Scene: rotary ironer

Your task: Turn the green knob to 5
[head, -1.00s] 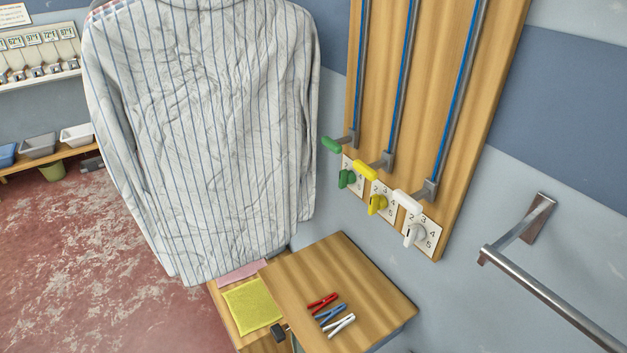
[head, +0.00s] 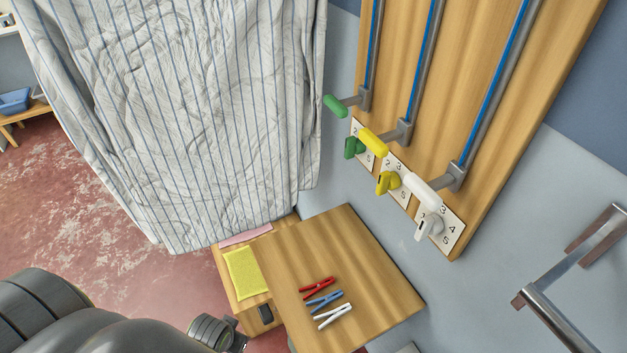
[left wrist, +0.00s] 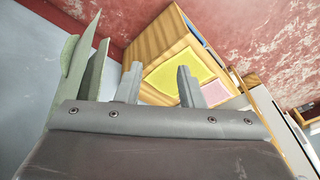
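The green knob (head: 354,147) sits on a small white numbered plate (head: 368,160) at the lower left of the wooden wall board. The yellow lever handle hides part of this plate, and I cannot read the knob's setting. My left arm shows at the bottom left of the head view, well away from the knob; its fingers cannot be made out there. In the left wrist view my left gripper (left wrist: 160,72) has its two fingers apart with nothing between them. The knob cannot be made out in that view. My right gripper is in neither view.
Green (head: 335,106), yellow (head: 373,141) and white (head: 421,191) lever handles stick out near the knobs. Yellow (head: 388,182) and white (head: 428,227) knobs are beside. A wooden table (head: 340,260) holds clothespins.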

